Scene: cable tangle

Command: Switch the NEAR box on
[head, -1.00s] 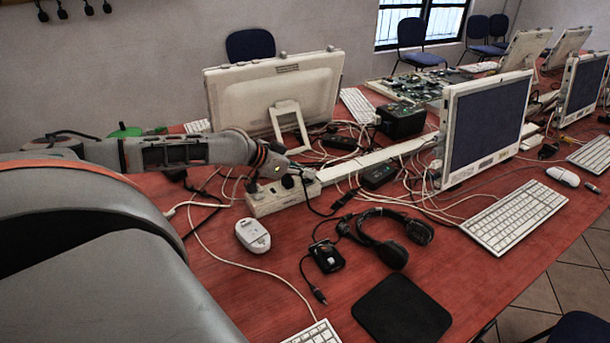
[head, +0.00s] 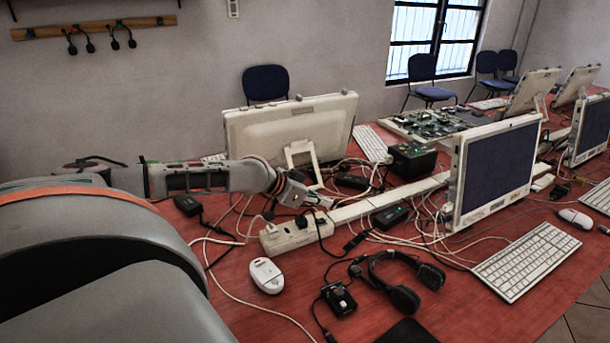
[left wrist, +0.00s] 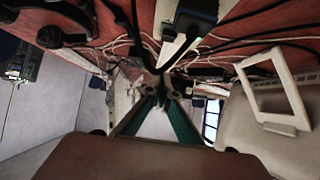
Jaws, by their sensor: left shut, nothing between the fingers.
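The near box, as I take it, is a white power strip (head: 284,240) on the red table in the head view. Black plugs and cables sit on it; its switch is too small to make out. My left gripper (head: 328,203) is just above and behind the strip's right end, apparently clear of it. In the left wrist view its green-sided fingers (left wrist: 161,93) come together with nothing between them. A second, long white strip (head: 385,198) runs back right from the near one. My right gripper is not in view.
Loose cables tangle around the strips. A white mouse (head: 266,275), a black headset (head: 398,284) and a small black box (head: 339,298) lie in front. A monitor (head: 290,130) with a white stand is behind the gripper; another monitor (head: 497,168) stands right.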

